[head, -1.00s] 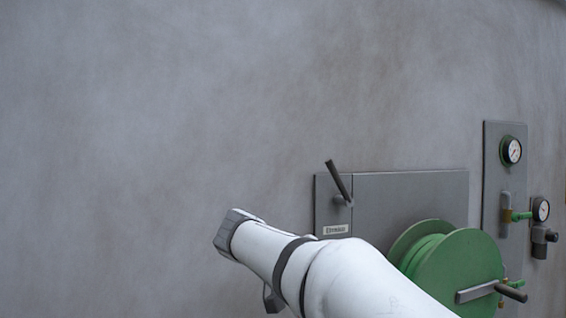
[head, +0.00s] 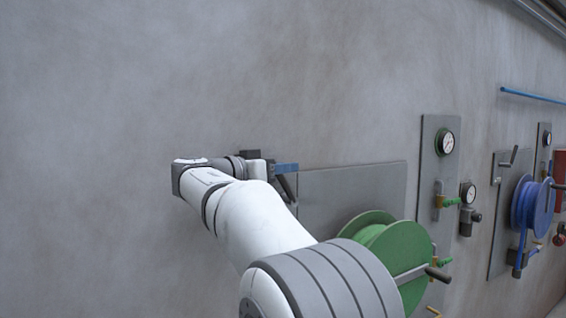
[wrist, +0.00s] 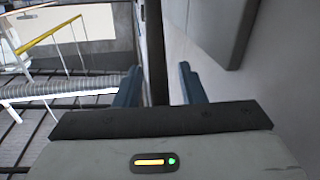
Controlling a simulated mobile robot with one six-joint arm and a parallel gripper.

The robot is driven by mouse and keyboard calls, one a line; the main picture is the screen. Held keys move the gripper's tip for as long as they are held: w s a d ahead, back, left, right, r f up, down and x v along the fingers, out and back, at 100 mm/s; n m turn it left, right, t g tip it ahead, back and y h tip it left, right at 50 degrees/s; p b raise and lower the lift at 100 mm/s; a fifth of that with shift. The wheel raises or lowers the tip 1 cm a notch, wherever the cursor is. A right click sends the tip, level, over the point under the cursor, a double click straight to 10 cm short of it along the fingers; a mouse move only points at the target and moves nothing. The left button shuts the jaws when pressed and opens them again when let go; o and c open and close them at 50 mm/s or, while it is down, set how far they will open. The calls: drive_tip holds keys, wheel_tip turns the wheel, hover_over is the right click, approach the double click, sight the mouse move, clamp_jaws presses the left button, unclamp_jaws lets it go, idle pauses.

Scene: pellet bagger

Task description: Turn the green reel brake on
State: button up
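The green reel (head: 398,248) is mounted on a grey panel (head: 360,182) on the wall, partly hidden by my arm. A black lever (head: 288,188) stands at the panel's upper left, tilted, its lower part partly hidden. My gripper (head: 294,168) is at the lever's upper end, its blue fingers pointing right. In the wrist view the two blue fingers (wrist: 157,84) stand apart. A dark upright strip (wrist: 153,45) shows between them; I cannot tell if it is the lever. Contact with the lever cannot be made out.
Further right is a blue reel (head: 529,205). The wall left of my arm is bare. The wrist view shows a yellow railing (wrist: 48,36) at left.

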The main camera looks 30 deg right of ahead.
drive_tip(key=shift+d, duration=0.2)
drive_tip(key=shift+c, duration=0.3)
clamp_jaws()
